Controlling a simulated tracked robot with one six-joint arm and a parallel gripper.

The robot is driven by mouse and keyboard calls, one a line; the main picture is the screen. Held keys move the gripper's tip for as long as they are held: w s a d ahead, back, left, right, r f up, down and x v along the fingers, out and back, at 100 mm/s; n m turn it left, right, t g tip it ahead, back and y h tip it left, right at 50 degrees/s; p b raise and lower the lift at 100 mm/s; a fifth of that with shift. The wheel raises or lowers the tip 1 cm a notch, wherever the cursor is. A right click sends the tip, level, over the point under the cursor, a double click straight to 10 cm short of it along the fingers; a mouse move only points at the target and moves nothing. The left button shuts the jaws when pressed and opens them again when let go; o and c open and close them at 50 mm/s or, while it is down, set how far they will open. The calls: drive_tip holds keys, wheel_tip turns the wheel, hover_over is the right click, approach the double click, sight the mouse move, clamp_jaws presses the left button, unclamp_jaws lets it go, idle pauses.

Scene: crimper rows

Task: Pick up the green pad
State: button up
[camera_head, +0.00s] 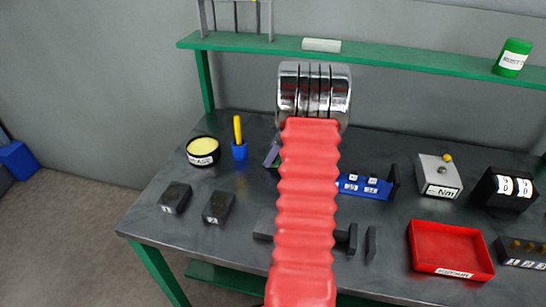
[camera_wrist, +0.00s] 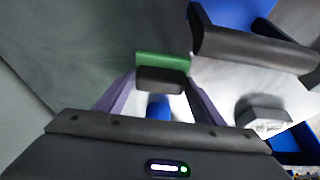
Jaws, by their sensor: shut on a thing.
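The green pad (camera_wrist: 163,61) shows in the wrist view as a green strip with a dark block (camera_wrist: 160,81) on its near side. My gripper (camera_wrist: 163,76) has two purple fingers, shut on the pad from its left and right. Whether the pad touches the bench surface cannot be told. In the head view my red arm hides most of the gripper; only a purple finger (camera_head: 272,153) shows to the left of it. The pad is largely hidden there.
A round tin (camera_head: 203,151) and a blue cup with a yellow stick (camera_head: 239,142) stand left of my arm. Two dark blocks lie nearer the front. A blue rack (camera_head: 364,187), a grey box (camera_head: 439,176) and a red tray (camera_head: 450,249) are right. A green shelf (camera_head: 400,57) runs behind.

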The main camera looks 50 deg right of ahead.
drive_tip(key=shift+r, duration=0.15)
drive_tip(key=shift+c, duration=0.2)
wheel_tip(320, 180, up, 10)
drive_tip(key=shift+f, duration=0.1)
idle(0.3)
drive_tip(key=o, duration=0.5)
drive_tip(key=c, duration=0.4)
